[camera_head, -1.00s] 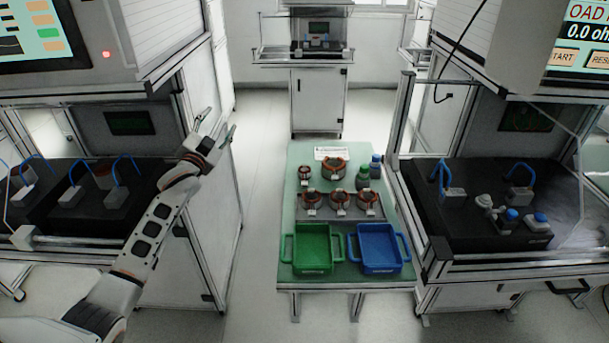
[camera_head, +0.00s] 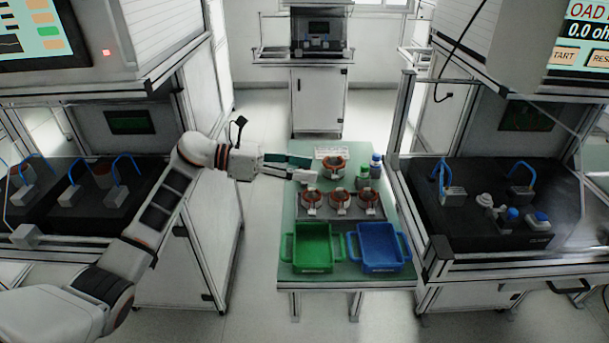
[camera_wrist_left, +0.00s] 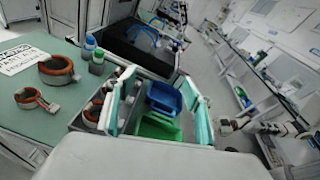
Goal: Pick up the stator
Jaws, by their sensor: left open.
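My left gripper (camera_head: 302,168) reaches in over the left back part of the green table (camera_head: 289,219), open and empty. Its two fingers also show in the left wrist view (camera_wrist_left: 160,82). A large copper stator (camera_head: 335,165) stands at the back of the table, right of the fingertips. In the left wrist view that large stator (camera_wrist_left: 57,71) and a smaller stator (camera_wrist_left: 30,98) lie left of the fingers; the gripper hides the smaller one in the head view. Three stators (camera_head: 341,201) sit in a row on a grey tray (camera_head: 356,215). My right gripper is not in view.
A green bin (camera_head: 313,267) and a blue bin (camera_head: 380,266) stand at the table's front. Green (camera_head: 363,178) and blue (camera_head: 376,165) bottles stand at its back right. Test stations flank the table, the right one with a black fixture bed (camera_head: 460,222). Floor left of the table is clear.

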